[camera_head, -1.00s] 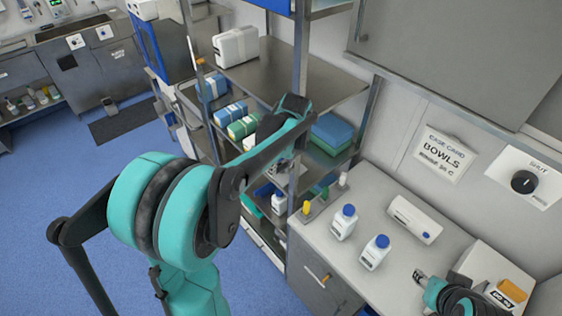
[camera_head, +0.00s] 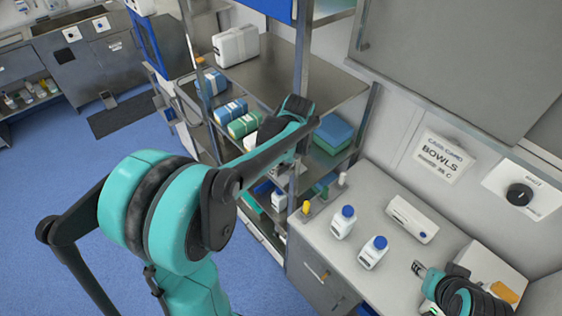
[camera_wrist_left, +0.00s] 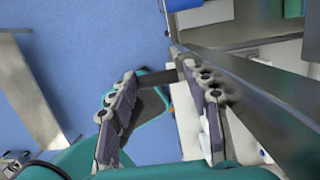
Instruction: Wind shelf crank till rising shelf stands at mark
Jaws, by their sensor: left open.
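A metal rack (camera_head: 300,52) with several shelves stands in the middle of the head view. I cannot tell which shelf is the rising one, and I cannot make out the crank or the mark for certain. My left gripper (camera_head: 284,172) is at the rack's near right side, partly hidden by my teal forearm. In the left wrist view (camera_wrist_left: 160,75) its two fingers stand apart, with a grey bar showing near the tips; I see no grip on it. My right gripper (camera_head: 418,268) is small, over the counter at lower right; its jaws are unclear.
On the counter (camera_head: 318,230) stand two blue-capped bottles (camera_head: 343,224) (camera_head: 372,254), a white box (camera_head: 412,220) and a strip with a yellow knob (camera_head: 306,208). Wrapped packs (camera_head: 243,124) and a white case (camera_head: 236,45) fill shelves. Blue floor (camera_head: 60,155) is free at left.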

